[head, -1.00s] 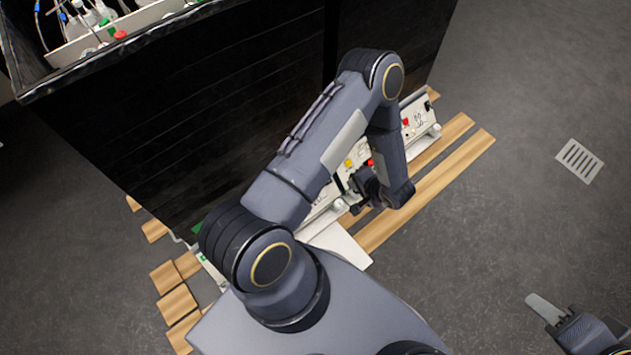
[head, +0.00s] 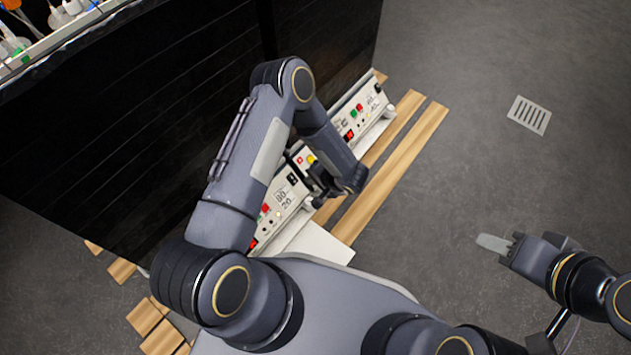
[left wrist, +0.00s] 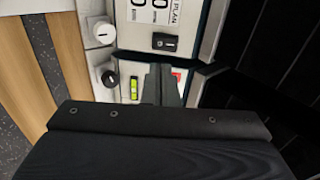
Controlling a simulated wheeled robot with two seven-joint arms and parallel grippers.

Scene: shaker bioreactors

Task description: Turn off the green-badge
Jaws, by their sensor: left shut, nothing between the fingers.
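The white control panel (head: 285,198) runs along the foot of the dark cabinet, with displays, knobs and coloured buttons. In the left wrist view, a small bright green-yellow badge or light (left wrist: 134,90) sits on the panel, just left of my left gripper (left wrist: 161,72). A black rocker switch (left wrist: 165,41) lies just beyond the fingertips, and a red part (left wrist: 176,74) shows at their right. My left gripper (head: 320,186) is shut and empty close to the panel; contact cannot be told. My right gripper (head: 500,243) is over the floor, far from the panel; its opening is unclear.
The tall dark cabinet (head: 150,120) rises behind the panel, with glassware on top at the upper left. Wooden slats (head: 395,165) lie under the panel. A floor grate (head: 529,115) is at the right. The grey floor there is otherwise clear.

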